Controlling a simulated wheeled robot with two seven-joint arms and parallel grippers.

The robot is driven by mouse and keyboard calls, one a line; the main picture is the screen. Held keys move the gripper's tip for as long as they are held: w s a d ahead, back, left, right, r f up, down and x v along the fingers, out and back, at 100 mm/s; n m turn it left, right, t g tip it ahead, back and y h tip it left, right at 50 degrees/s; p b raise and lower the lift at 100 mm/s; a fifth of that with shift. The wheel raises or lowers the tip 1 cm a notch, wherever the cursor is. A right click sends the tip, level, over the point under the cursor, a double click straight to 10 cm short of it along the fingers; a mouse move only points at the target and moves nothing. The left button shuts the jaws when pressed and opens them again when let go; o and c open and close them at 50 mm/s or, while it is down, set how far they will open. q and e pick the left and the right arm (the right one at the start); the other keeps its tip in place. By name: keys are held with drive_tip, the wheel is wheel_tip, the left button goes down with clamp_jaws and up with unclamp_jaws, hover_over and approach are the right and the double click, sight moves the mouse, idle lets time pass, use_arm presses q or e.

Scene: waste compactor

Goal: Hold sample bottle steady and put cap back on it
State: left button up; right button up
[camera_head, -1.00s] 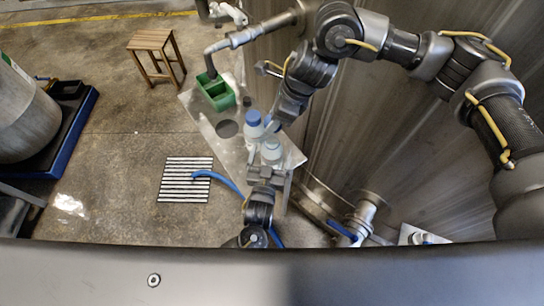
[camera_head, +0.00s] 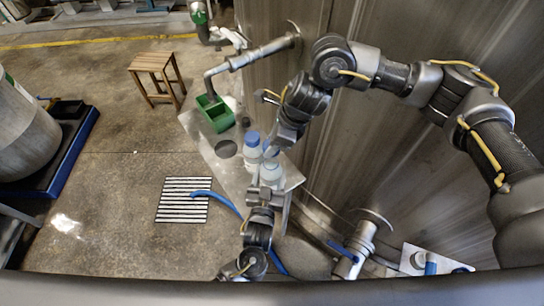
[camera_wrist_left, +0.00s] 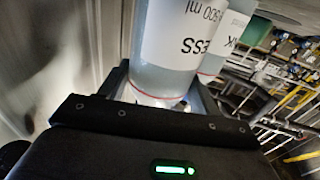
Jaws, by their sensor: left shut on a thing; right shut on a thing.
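The sample bottle (camera_head: 270,174) is pale with a whitish top and stands on the steel shelf. My left gripper (camera_head: 265,187) is shut on it from the front. In the left wrist view the bottle (camera_wrist_left: 180,50) stands between the fingers, its white label upside down. My right gripper (camera_head: 276,146) is shut on a small blue cap (camera_head: 271,150) close above the bottle's top. Whether the cap touches the neck cannot be told. The right fingers partly hide it.
A second bottle with a blue cap (camera_head: 252,150) stands close behind on the left, and also shows in the left wrist view (camera_wrist_left: 233,38). A green divided box (camera_head: 215,115) sits farther back on the shelf (camera_head: 212,150). A pipe and the steel wall (camera_head: 400,150) bound the right side.

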sight(272, 160)
drive_tip(key=shift+a+f, duration=0.1)
drive_tip(key=shift+f, duration=1.6)
drive_tip(key=shift+f, duration=0.15)
drive_tip(key=shift+f, duration=0.75)
drive_tip(key=shift+f, duration=0.55)
